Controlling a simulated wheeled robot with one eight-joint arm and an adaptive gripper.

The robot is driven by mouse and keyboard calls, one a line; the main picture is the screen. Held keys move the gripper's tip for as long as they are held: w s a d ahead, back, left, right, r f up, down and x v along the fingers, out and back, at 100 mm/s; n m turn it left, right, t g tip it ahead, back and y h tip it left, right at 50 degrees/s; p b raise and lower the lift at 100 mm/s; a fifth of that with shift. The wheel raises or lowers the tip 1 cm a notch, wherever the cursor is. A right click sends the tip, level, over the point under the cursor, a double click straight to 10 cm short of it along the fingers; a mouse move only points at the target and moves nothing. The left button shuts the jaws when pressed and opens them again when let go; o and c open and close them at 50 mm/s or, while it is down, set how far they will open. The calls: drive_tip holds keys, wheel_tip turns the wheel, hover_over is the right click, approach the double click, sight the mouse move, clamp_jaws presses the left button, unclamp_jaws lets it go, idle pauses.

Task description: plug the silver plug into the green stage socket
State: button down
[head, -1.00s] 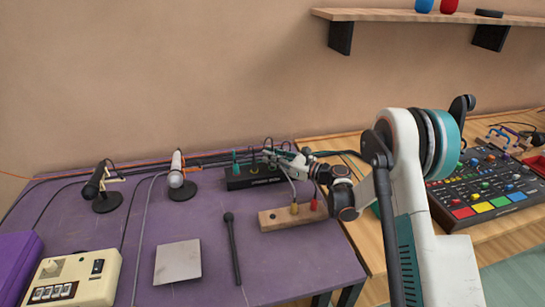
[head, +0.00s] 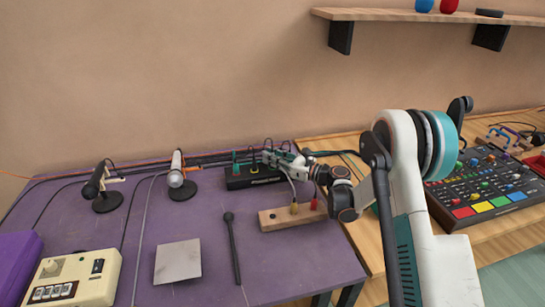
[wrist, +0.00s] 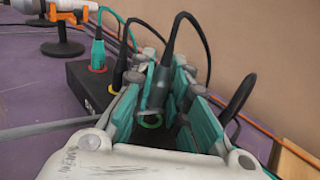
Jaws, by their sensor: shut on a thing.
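My gripper (wrist: 155,100) is shut on the silver plug (wrist: 156,88), between its teal pads in the wrist view. A black cable arcs up from the plug's top. The green ring of the stage socket (wrist: 150,123) shows right at the plug's lower end, on the black stage box (wrist: 82,88). The plug is roughly upright over the ring; I cannot tell whether its tip is inside. In the head view my gripper (head: 273,158) is above the right part of the black box (head: 240,183), and the fingers hide the plug.
In the wrist view a teal plug (wrist: 97,52) stands in a red-ringed socket and a dark plug (wrist: 119,70) in a yellow-ringed one. Dark cables rise close around the fingers. A wooden block (head: 275,221) with yellow and red plugs is in front. A microphone (head: 178,175) stands left.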

drive_tip(key=shift+f, duration=1.05)
drive_tip(key=c, duration=1.5)
unclamp_jaws()
drive_tip(key=shift+o, duration=0.2)
drive_tip(key=shift+d, duration=0.15)
drive_tip(key=v, duration=0.7)
drive_tip(key=shift+s+d, duration=0.1)
drive_tip(key=shift+s, duration=0.05)
drive_tip(key=shift+r, duration=0.1)
